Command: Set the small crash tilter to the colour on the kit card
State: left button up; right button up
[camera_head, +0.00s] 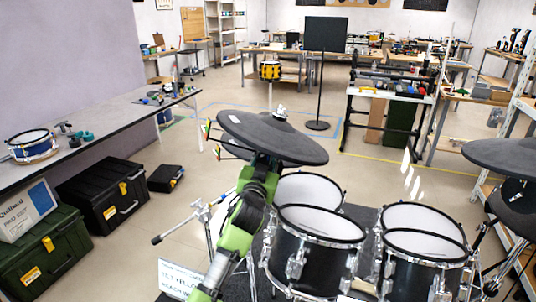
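A dark round cymbal pad (290,143) stands tilted in the middle, with a silver fitting on top. Beside its left edge are small colour marks in red, yellow and green (206,131), with more just below; I cannot tell which colour is set. The white kit card (181,278) at the bottom is partly hidden by my green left arm; its readable part seems to say "TILT YELLO". My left gripper (264,163) is at the near underside of the pad. Its fingers are hidden or too dark to make out, so contact is unclear. My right gripper is not in view.
Black drums with white heads (318,224) stand close right of my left arm. Another dark pad (503,157) is at the right edge. A bench (110,118) with a blue drum (32,145) and cases (103,194) line the left. Open floor lies behind the kit.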

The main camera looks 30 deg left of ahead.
pick_arm(q)
jog(key=v, duration=1.2)
dwell(0.3)
